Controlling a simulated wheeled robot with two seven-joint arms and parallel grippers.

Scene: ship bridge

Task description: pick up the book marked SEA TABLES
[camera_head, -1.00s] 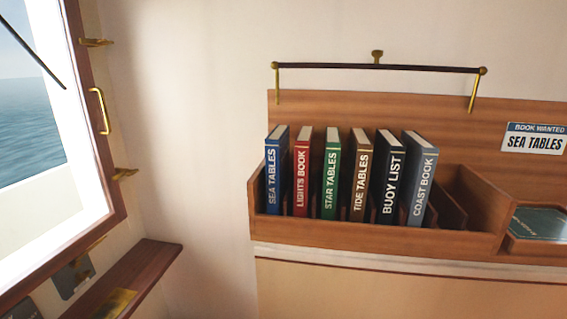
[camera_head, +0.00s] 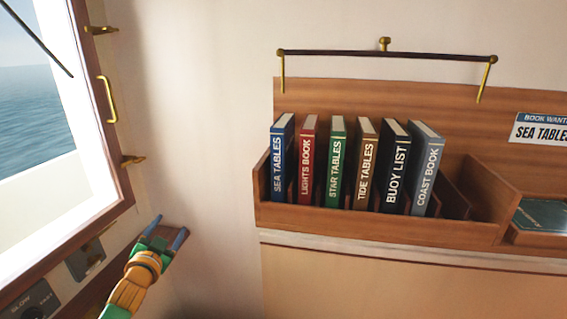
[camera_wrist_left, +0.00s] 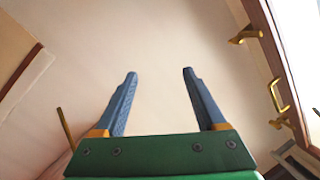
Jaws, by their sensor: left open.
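The blue book marked SEA TABLES (camera_head: 279,165) stands upright at the left end of the row in the wooden rack. Its spine faces me, and the red LIGHTS BOOK stands to its right. My left gripper (camera_head: 168,233) is left of the rack and lower than the book, in front of the wall by the window. In the left wrist view its two blue fingers (camera_wrist_left: 158,75) are apart with nothing between them. The book does not show clearly in the left wrist view. My right gripper is not in view.
The rack (camera_head: 380,222) also holds the LIGHTS BOOK (camera_head: 306,165), STAR TABLES (camera_head: 336,165), TIDE TABLES, BUOY LIST and COAST BOOK (camera_head: 427,170). A dark rail (camera_head: 390,55) on brass brackets runs above. A sign (camera_head: 543,131) reads SEA TABLES. The window frame with brass fittings is at left.

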